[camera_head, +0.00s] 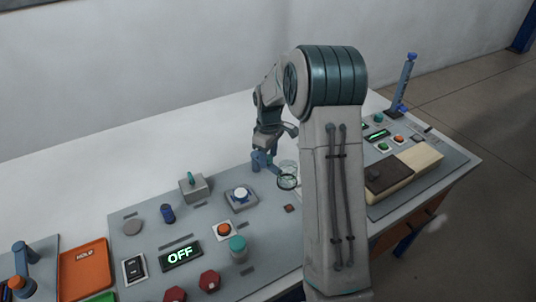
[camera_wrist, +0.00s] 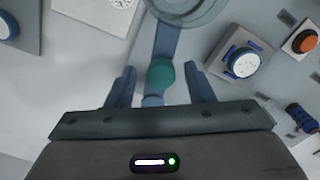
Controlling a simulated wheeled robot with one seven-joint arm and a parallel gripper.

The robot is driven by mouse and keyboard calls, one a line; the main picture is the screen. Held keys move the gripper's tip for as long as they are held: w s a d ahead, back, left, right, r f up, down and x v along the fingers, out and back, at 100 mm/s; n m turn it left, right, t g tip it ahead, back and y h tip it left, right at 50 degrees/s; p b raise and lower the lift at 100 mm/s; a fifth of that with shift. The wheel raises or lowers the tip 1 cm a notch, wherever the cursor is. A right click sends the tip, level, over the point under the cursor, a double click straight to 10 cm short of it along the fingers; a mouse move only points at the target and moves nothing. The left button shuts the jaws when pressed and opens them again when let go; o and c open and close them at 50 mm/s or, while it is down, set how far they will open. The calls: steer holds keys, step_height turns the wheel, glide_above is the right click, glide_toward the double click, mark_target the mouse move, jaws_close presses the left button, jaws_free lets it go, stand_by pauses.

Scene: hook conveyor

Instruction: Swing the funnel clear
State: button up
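The funnel (camera_wrist: 186,9) shows as a translucent grey ring cut off by the top edge of the wrist view. In the head view the funnel (camera_head: 288,182) is a dark-rimmed glassy cup. A blue swing arm (camera_wrist: 166,40) runs from the funnel towards my gripper. A teal round knob (camera_wrist: 160,74) sits on this arm. My gripper (camera_wrist: 159,68) is open, with one finger on each side of the knob and a visible gap to both. In the head view my gripper (camera_head: 266,150) points down at the blue arm; its fingers are small and partly hidden there.
A grey box with a teal toggle (camera_head: 193,186) and a white-blue dial (camera_head: 241,195) stand left of the funnel. An OFF display (camera_head: 181,255), a teal-capped post (camera_head: 237,248) and an orange tray (camera_head: 84,268) are nearer. My forearm hides the panel's middle right.

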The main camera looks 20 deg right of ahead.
mark_target(269, 156)
steer(key=shift+r, duration=0.1)
step_height(269, 156, up, 14)
steer(key=shift+f+b, duration=0.2)
steer(key=shift+b, duration=0.25)
